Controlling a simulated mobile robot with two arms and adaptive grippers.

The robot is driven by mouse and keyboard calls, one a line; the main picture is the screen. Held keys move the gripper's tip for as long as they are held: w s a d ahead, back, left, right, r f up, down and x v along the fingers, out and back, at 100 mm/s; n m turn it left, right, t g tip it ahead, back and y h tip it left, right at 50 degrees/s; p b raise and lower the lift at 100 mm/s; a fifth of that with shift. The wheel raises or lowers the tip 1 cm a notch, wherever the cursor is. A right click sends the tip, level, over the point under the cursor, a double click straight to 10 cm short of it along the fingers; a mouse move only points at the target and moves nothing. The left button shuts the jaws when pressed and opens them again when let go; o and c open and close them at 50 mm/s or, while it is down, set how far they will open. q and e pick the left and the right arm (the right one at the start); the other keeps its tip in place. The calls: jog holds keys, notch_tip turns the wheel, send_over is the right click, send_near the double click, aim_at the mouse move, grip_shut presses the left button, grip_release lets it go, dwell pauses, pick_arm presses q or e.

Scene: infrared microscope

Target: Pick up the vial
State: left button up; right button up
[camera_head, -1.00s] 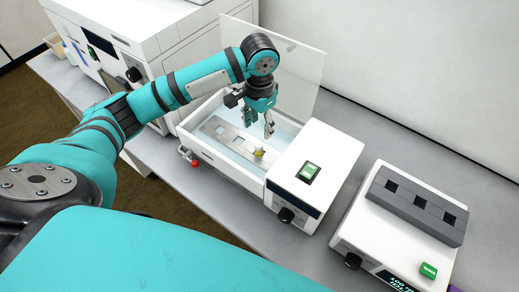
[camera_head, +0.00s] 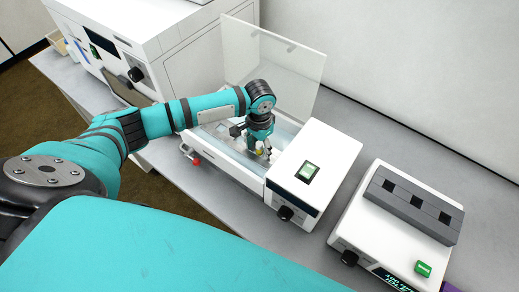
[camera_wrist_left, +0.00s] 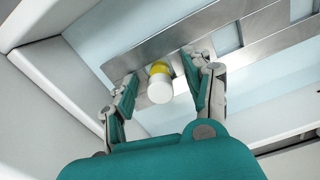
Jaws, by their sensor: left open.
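The vial (camera_wrist_left: 160,87) has a white cap and a yellow band, and stands in the metal rack plate of the open water bath. In the head view the vial (camera_head: 260,149) is partly hidden by my gripper. My left gripper (camera_wrist_left: 158,88) is open, with one finger on each side of the vial; small gaps show, so it is not clasped. In the head view my left gripper (camera_head: 258,147) is down inside the bath, at the vial. My right gripper is not in view.
The bath's white walls (camera_head: 232,177) surround the gripper, and its clear lid (camera_head: 285,70) stands raised behind. A control box with a green switch (camera_head: 307,172) is close on the right. A dark block heater (camera_head: 413,207) stands further right.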

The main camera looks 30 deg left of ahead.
pick_arm(q)
grip_shut()
jog(key=shift+r, duration=0.1)
